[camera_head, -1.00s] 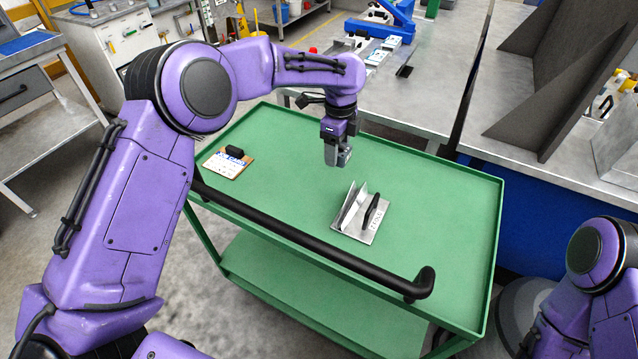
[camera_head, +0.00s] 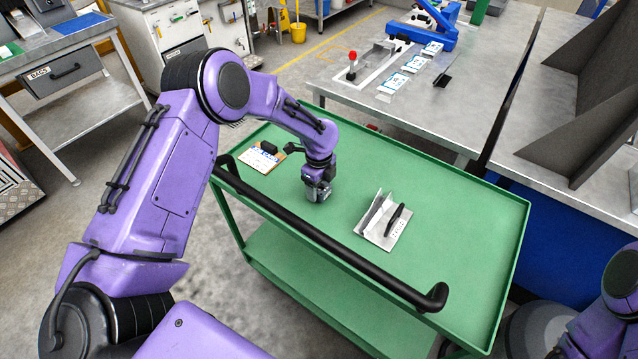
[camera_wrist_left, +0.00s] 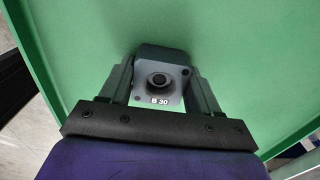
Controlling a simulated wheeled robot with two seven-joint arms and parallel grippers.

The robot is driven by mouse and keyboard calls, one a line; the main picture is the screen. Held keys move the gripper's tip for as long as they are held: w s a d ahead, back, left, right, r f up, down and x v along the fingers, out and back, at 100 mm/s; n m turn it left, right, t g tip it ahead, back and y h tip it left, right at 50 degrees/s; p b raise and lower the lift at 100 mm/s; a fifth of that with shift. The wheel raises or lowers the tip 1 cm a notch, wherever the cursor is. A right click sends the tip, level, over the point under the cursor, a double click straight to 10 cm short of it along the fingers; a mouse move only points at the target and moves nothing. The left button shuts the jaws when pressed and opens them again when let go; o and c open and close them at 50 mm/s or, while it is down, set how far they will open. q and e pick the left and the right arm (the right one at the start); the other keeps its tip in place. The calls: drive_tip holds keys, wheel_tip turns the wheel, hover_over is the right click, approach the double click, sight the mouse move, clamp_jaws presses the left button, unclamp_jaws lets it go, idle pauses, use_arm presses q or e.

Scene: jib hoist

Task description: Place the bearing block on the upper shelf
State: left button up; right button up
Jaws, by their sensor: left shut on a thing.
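The bearing block (camera_wrist_left: 160,82) is a grey block with a dark round bore and the label "B 30", seen in the left wrist view. My left gripper (camera_wrist_left: 160,90) is shut on it, with one finger on each side. In the head view, my left gripper (camera_head: 318,188) is low over the green cart's upper shelf (camera_head: 455,215), near the handle side. The block (camera_head: 318,195) shows only as a small grey patch there. I cannot tell whether it touches the shelf. My right gripper is out of view.
A metal bracket with a black handle (camera_head: 385,225) stands on the upper shelf, right of my left gripper. A clipboard (camera_head: 260,157) lies at the left end. A black handle bar (camera_head: 330,245) runs along the near edge. The shelf's right part is clear.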

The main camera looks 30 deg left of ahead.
sight(319, 189)
use_arm(q)
drive_tip(key=o, duration=1.5)
drive_tip(key=shift+f, duration=0.1)
drive_tip(key=shift+c, duration=0.2)
drive_tip(key=shift+r, duration=0.3)
wheel_tip(319, 189, up, 12)
drive_tip(key=b, duration=0.2)
drive_tip(key=shift+b, duration=0.3)
